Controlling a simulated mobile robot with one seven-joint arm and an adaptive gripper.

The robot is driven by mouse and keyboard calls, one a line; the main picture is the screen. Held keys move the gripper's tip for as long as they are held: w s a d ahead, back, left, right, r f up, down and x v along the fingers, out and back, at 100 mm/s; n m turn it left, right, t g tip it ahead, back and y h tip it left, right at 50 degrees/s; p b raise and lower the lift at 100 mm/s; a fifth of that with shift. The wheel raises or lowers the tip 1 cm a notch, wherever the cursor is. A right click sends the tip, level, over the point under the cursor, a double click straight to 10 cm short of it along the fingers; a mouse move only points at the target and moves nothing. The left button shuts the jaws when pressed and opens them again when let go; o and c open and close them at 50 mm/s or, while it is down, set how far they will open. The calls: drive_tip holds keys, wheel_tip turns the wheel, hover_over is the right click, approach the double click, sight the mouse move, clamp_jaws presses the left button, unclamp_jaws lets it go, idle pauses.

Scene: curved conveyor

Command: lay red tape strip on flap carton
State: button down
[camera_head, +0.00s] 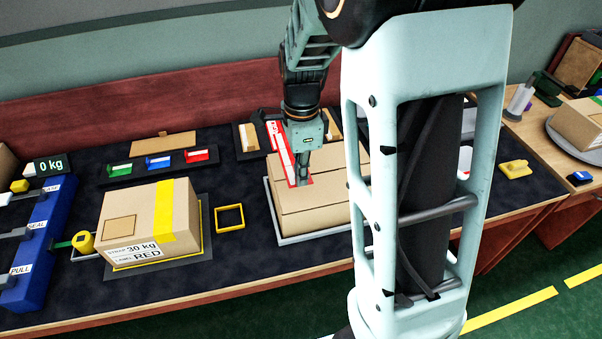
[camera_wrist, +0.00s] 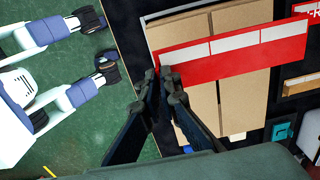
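The red tape strip (camera_head: 279,143), red with white panels, extends across the flap carton (camera_head: 325,208). In the wrist view the strip (camera_wrist: 230,53) crosses the lines between the carton's tan flaps (camera_wrist: 200,100), and one end reaches past the carton edge. My gripper (camera_head: 302,183) points down over the carton's left part. In the wrist view its fingertips (camera_wrist: 164,74) are close together at the strip's near end and appear to pinch it. I cannot tell whether the strip touches the carton top. My arm hides the carton's right side in the head view.
A carton with a yellow band (camera_head: 174,207) stands to the left, beside a small yellow frame (camera_head: 230,217). Green, blue and red holders (camera_head: 159,161) sit behind it. A blue lever unit (camera_head: 36,238) is at far left. The dark bench top is clear near its front edge.

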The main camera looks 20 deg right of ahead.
sight(301, 206)
drive_tip(key=shift+f+b, duration=2.45)
drive_tip(key=shift+f, duration=1.5)
drive_tip(key=c, duration=2.1)
unclamp_jaws()
wheel_tip(301, 206, up, 12)
drive_tip(key=shift+r, duration=0.1)
